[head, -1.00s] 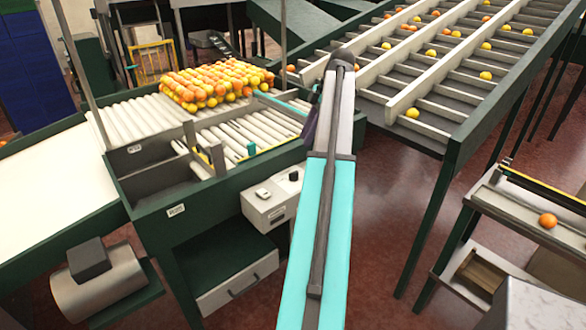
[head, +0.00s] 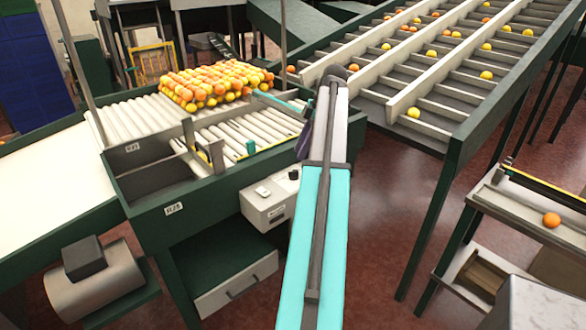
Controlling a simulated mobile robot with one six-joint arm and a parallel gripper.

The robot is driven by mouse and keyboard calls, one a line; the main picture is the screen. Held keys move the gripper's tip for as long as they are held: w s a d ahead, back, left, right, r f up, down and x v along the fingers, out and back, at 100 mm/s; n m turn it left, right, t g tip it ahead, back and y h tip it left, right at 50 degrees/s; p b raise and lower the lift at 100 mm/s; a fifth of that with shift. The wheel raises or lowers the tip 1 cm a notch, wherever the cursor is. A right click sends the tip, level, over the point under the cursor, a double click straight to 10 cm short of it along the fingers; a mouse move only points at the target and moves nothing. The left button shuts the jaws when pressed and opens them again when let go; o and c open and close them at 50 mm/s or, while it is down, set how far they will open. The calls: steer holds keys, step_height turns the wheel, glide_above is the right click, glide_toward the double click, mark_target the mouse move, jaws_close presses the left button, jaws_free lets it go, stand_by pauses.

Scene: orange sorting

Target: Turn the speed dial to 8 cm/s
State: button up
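A pale control box (head: 268,212) is fixed to the front side of the green roller table, left of my arm. A small black knob (head: 294,174), which looks like the speed dial, stands on its top at the right end. A white switch-like part (head: 262,191) sits left of the knob. The scale and the knob's setting are too small to read. My teal and white arm reaches up the middle of the view, just right of the box. A dark purple part of it shows beside the upper link. My gripper is hidden behind the arm.
Oranges and yellow fruit (head: 215,85) are heaped on the roller table (head: 125,120). A sloped sorting rack (head: 455,100) with scattered fruit stands at right. A lone orange (head: 551,220) lies on a side conveyor. A drawer (head: 237,286) sits below the box. Red floor is clear right of my arm.

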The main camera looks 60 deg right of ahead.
mark_target(291, 171)
steer(key=shift+p+x, duration=1.1)
steer(key=shift+x, duration=2.8)
jaws_close()
steer(key=shift+s+a, duration=0.15)
steer(key=shift+a, duration=0.1)
steer(key=shift+d, duration=0.2)
